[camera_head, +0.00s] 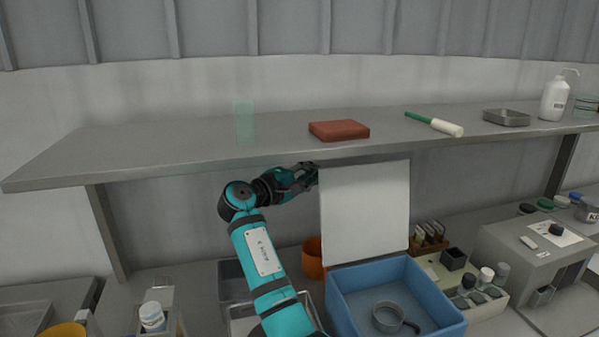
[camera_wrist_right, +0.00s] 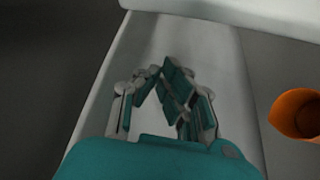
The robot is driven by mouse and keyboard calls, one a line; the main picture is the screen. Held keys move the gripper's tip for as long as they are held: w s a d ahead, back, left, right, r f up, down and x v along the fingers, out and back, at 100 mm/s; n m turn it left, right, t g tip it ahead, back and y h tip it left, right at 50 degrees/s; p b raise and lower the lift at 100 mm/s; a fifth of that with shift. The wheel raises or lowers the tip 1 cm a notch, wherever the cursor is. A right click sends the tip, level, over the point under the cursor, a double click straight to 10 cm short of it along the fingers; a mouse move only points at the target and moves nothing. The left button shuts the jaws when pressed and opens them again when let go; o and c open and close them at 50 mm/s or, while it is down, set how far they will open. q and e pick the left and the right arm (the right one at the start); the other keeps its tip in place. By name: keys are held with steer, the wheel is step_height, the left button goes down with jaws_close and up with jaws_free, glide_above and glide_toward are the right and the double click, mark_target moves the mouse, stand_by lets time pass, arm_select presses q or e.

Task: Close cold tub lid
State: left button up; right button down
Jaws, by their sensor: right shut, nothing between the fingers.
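The cold tub appears to be the blue open box (camera_head: 352,309) at the bottom centre in the head view. Its white lid (camera_head: 365,212) stands upright at the back of the box, open. A round metal strainer-like item (camera_head: 390,316) lies inside the tub. My right gripper (camera_head: 312,172) is at the lid's upper left edge, just under the shelf; whether it touches the lid is unclear. In the right wrist view its fingers (camera_wrist_right: 168,72) are shut with nothing between them. A white edge (camera_wrist_right: 240,12), perhaps the lid, crosses the top there. My left gripper is not in view.
A grey shelf (camera_head: 210,143) runs close above the gripper and lid, carrying a red-brown block (camera_head: 339,130). An orange cup (camera_head: 313,258) stands left of the lid and shows in the right wrist view (camera_wrist_right: 298,113). A bottle rack (camera_head: 487,300) is right of the tub.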

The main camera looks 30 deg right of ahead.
mark_target(330, 174)
steer(key=s+d+p, duration=0.2)
steer(key=s, duration=0.1)
steer(key=shift+s+d, duration=0.1)
steer(key=shift+d, duration=0.25)
steer(key=shift+d, duration=0.1)
